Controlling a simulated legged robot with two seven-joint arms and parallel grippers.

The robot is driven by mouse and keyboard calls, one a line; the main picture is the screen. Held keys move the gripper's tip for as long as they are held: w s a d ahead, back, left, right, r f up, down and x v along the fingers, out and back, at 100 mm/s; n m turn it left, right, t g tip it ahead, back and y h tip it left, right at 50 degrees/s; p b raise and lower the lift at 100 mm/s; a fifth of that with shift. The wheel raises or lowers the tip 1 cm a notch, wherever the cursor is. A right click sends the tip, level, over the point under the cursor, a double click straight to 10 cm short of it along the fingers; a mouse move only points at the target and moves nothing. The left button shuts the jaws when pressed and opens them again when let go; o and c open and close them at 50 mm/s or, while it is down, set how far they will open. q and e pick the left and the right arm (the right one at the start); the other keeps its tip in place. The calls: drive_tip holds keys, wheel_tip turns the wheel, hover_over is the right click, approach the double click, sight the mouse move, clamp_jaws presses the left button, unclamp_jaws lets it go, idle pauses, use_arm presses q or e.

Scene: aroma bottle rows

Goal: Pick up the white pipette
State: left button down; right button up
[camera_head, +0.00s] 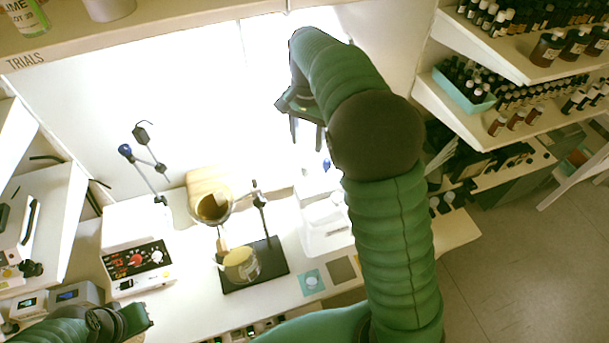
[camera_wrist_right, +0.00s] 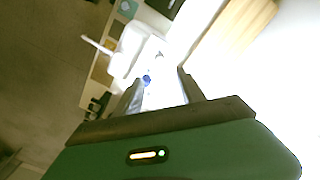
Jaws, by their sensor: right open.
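My right gripper (camera_head: 308,132) is raised in front of the bright back wall, with its fingers pointing down. In the right wrist view its two fingers (camera_wrist_right: 160,84) stand apart with nothing held between them. I cannot clearly make out the white pipette. A small blue-tipped item (camera_head: 326,164) shows just below the gripper at the back of the bench. A blue spot (camera_wrist_right: 146,79) also shows between the fingers in the wrist view, beyond them. I cannot tell whether either belongs to the pipette. My left arm's end (camera_head: 125,318) is low at the left; its fingers are not clear.
A white tray (camera_head: 326,238) stands below the right gripper. A black stand base (camera_head: 277,266) with a glass beaker (camera_head: 241,265) is left of it. A control box (camera_head: 135,263) is farther left. Bottle shelves (camera_head: 470,108) rise at the right; an upper shelf (camera_head: 130,30) overhangs at top left.

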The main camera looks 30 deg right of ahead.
sight(305, 173)
drive_tip(key=f, duration=0.7)
drive_tip(key=shift+a+f+p, duration=0.3)
drive_tip(key=shift+p, duration=0.05)
drive_tip(key=shift+w+f, duration=0.1)
drive_tip(key=shift+f, duration=0.3)
drive_tip(key=f, duration=0.1)
drive_tip(key=f+p, duration=0.1)
drive_tip(key=f, duration=0.2)
drive_tip(key=shift+s+p, duration=0.35)
drive_tip(key=shift+p, duration=0.05)
drive_tip(key=shift+f, duration=0.45)
drive_tip(key=shift+w, duration=0.1)
drive_tip(key=c, duration=0.8)
